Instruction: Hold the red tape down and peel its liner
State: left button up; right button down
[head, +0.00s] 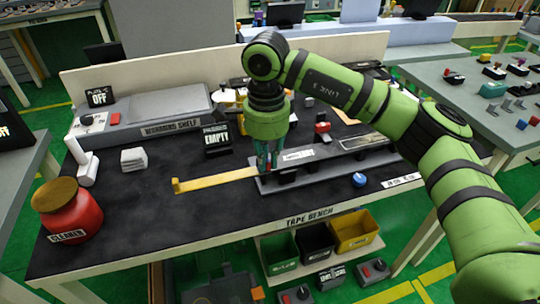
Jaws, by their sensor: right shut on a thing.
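My right gripper (266,169) points down at the left end of a long grey trim piece (325,165) on the black bench. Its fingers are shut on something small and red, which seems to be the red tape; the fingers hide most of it. A flat yellow strip (215,181) runs left from beside the fingertips across the bench, and its far left end curls up. I cannot tell whether this strip is the liner or whether it joins the red piece. My left gripper is not in view.
A red cleaner jar (70,210) stands at the bench's left front. A blue knob (359,180) sits in front of the trim. The front middle bench is clear.

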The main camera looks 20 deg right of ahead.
aim_at(235, 172)
jog(key=shift+w+a+f+b, duration=0.65)
jog(key=shift+w+a+f, duration=0.2)
jog(key=shift+a+f, duration=0.3)
jog(key=shift+w+a+f+b, duration=0.7)
jog(key=shift+w+a+f, duration=0.2)
jog(key=shift+f, duration=0.5)
jog(key=shift+w+a+f+b, duration=0.65)
jog(key=shift+w+a+f, duration=0.15)
jog(key=shift+a+f, duration=0.4)
jog(key=shift+w+f, duration=0.1)
jog(key=shift+f, duration=0.1)
dwell(1.0)
